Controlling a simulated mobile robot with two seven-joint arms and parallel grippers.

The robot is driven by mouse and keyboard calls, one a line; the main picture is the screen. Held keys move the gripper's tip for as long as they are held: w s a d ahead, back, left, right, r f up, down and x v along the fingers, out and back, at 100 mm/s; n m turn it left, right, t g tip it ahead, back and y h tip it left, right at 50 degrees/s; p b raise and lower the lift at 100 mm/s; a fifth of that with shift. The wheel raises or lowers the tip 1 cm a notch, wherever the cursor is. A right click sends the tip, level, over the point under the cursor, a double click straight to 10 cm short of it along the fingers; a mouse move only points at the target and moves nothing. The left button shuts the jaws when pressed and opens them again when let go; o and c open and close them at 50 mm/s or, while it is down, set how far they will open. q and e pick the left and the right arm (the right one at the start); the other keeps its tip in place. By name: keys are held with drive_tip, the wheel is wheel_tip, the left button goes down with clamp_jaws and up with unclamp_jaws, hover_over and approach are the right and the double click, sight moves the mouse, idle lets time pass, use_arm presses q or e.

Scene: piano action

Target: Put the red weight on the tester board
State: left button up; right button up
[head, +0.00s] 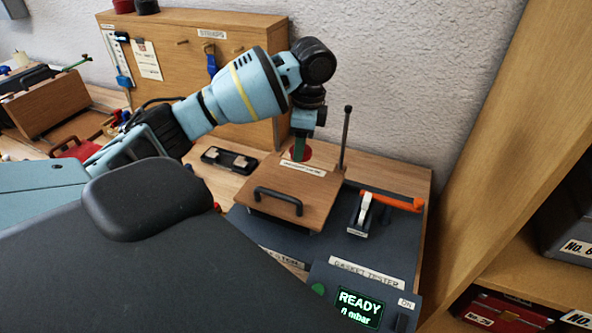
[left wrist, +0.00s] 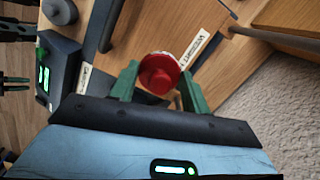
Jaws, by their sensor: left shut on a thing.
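The red weight (left wrist: 158,72) is round with a raised knob and sits between the two green fingers of my left gripper (left wrist: 160,90) in the left wrist view. The gripper is shut on it. In the head view, my left gripper (head: 300,148) points down at the far part of the hinged wooden tester board (head: 282,190), and red shows behind its green finger. The board has a black handle and a white label close to the weight. I cannot tell whether the weight touches the board.
The dark gasket tester has a READY display (head: 358,308). A thin upright post (head: 345,138) stands just right of the gripper. A clamp with an orange lever (head: 390,200) is to the right. A wooden rack (head: 170,55) stands behind my arm.

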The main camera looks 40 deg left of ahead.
sight(293, 179)
use_arm(q)
drive_tip(key=shift+w+a+r+m, duration=0.15)
drive_tip(key=shift+a+r+m, duration=0.15)
drive_tip(key=shift+a, duration=0.2)
drive_tip(key=shift+w+a+r+m, duration=0.15)
drive_tip(key=shift+a+m, duration=0.15)
drive_tip(key=shift+a, duration=0.2)
drive_tip(key=shift+f, duration=5)
drive_tip(key=shift+f, duration=0.15)
drive_tip(key=o, duration=1.2)
drive_tip(key=r, duration=0.4)
drive_tip(key=d+r, duration=0.1)
drive_tip(key=r, duration=0.7)
drive_tip(key=shift+w+d+r+p, duration=0.1)
drive_tip(key=shift+w+d+p, duration=0.05)
drive_tip(key=shift+w+p, duration=0.15)
